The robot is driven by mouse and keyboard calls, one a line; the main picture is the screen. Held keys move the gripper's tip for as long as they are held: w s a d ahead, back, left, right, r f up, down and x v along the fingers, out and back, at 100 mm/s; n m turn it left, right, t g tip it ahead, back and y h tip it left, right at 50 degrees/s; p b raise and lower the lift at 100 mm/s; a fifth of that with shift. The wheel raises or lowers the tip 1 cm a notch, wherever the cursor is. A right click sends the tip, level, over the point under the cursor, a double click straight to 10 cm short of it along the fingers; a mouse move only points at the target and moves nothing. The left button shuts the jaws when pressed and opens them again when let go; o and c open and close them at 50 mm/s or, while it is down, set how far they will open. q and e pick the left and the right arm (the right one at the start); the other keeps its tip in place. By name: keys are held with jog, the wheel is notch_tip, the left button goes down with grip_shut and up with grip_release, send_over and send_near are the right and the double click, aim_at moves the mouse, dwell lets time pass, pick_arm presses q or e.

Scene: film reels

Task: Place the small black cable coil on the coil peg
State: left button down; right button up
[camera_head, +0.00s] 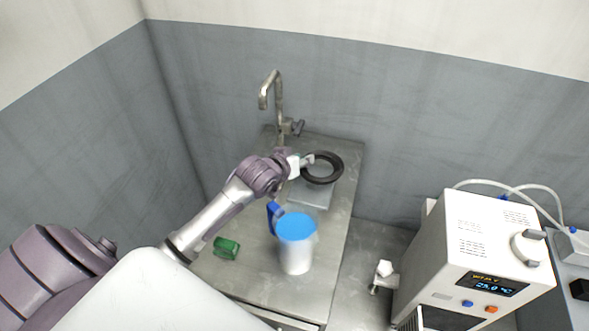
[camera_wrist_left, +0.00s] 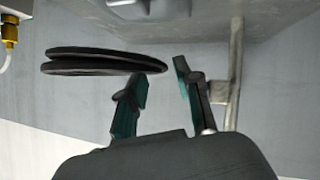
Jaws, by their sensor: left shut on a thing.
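A black ring-shaped cable coil (camera_head: 338,168) is at the far end of the grey counter, near the tap. My left gripper (camera_head: 307,161) reaches it from the left and is shut on its near-left rim. In the left wrist view, the coil (camera_wrist_left: 90,64) shows almost edge-on as two stacked black rings. Its right end lies at the tips of the two green-padded fingers of the left gripper (camera_wrist_left: 163,70). I cannot tell how far the coil is above the counter. I cannot make out the coil peg. My right gripper is not in view.
A metal tap (camera_head: 277,95) stands behind the coil. A white jug with a blue top (camera_head: 296,250) and a green block (camera_head: 227,248) stand on the nearer counter. A white device with a display (camera_head: 470,240) is at right, with a small white object (camera_head: 384,270) beside it.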

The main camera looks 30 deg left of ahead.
pick_arm(q)
jog(key=shift+s+a+f, duration=0.2)
jog(key=shift+a+f, duration=0.3)
jog(key=shift+a, duration=0.35)
notch_tip(320, 180, down, 4)
jog(key=shift+f, duration=0.1)
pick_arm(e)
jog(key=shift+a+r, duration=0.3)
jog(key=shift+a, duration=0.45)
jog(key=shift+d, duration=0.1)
pick_arm(q)
jog(key=shift+f, duration=0.5)
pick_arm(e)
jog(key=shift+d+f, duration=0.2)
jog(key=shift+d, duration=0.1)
pick_arm(q)
jog(key=c, duration=0.8)
grip_release()
jog(key=shift+f, duration=0.1)
